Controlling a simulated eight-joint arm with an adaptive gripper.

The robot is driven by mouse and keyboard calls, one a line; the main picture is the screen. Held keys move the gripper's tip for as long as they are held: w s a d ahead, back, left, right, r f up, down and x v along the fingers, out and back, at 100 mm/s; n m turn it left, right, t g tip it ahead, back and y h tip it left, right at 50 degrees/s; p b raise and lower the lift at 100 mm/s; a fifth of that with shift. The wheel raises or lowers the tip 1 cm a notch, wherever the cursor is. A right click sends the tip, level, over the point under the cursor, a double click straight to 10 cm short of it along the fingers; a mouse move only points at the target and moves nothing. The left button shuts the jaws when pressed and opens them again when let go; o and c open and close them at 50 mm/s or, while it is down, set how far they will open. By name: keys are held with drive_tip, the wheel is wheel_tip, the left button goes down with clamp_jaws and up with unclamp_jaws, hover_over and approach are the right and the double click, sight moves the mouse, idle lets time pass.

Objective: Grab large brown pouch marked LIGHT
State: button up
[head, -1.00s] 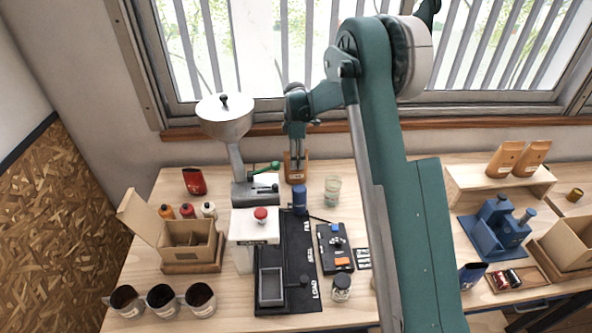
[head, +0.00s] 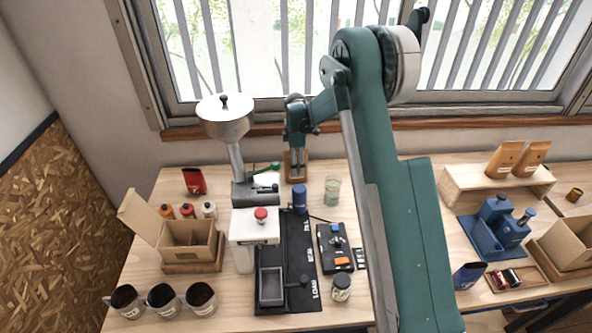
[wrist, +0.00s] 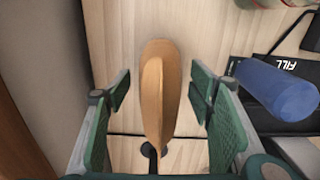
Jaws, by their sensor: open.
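A brown pouch (head: 288,166) stands at the back of the table, below the window, mostly hidden behind my gripper (head: 298,172) in the head view. In the wrist view the pouch (wrist: 155,85) shows from above, upright as a narrow edge between the two green fingers of my gripper (wrist: 160,95). The fingers are open, with a gap on each side of the pouch. Its label cannot be read. Two more brown pouches, one on the left (head: 504,158) and one on the right (head: 532,157), stand on a wooden riser at the right.
A blue cylinder (head: 299,198) stands just in front of the pouch, and it shows at the right in the wrist view (wrist: 280,90). A hopper machine (head: 226,122) is close on the left. A glass (head: 332,190) stands to the right.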

drive_tip(key=shift+f+b, duration=0.25)
drive_tip(key=shift+b, duration=0.15)
idle(0.6)
drive_tip(key=shift+c, duration=0.7)
drive_tip(key=c, duration=1)
